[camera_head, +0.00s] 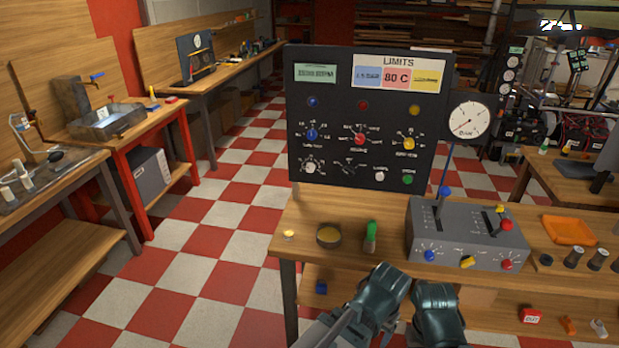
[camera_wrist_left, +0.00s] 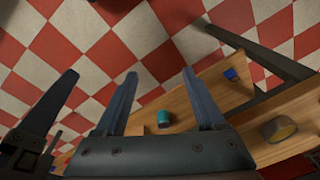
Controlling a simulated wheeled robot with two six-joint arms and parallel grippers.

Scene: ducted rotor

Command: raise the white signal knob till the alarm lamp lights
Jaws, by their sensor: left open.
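The black upright panel (camera_head: 365,125) stands at the back of the workbench. A white knob with a dial scale (camera_head: 310,167) is at its lower left, and a small plain white knob (camera_head: 379,175) is at its lower right. Their labels are too small to read, so I cannot tell which is the signal knob. Blue, red (camera_head: 363,105) and yellow lamps form its upper row; none clearly glows. My left gripper (camera_head: 385,290) is low at the bench front, apart from the panel; its open, empty fingers show in the left wrist view (camera_wrist_left: 160,76). My right gripper (camera_head: 437,312) is beside it, fingers hidden.
A grey control box (camera_head: 467,235) with levers and coloured knobs stands right of the panel's foot. A round tin (camera_head: 328,236) and a green-handled item (camera_head: 371,237) sit on the bench front. An orange tray (camera_head: 570,230) is farther right. The checkered floor at left is open.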

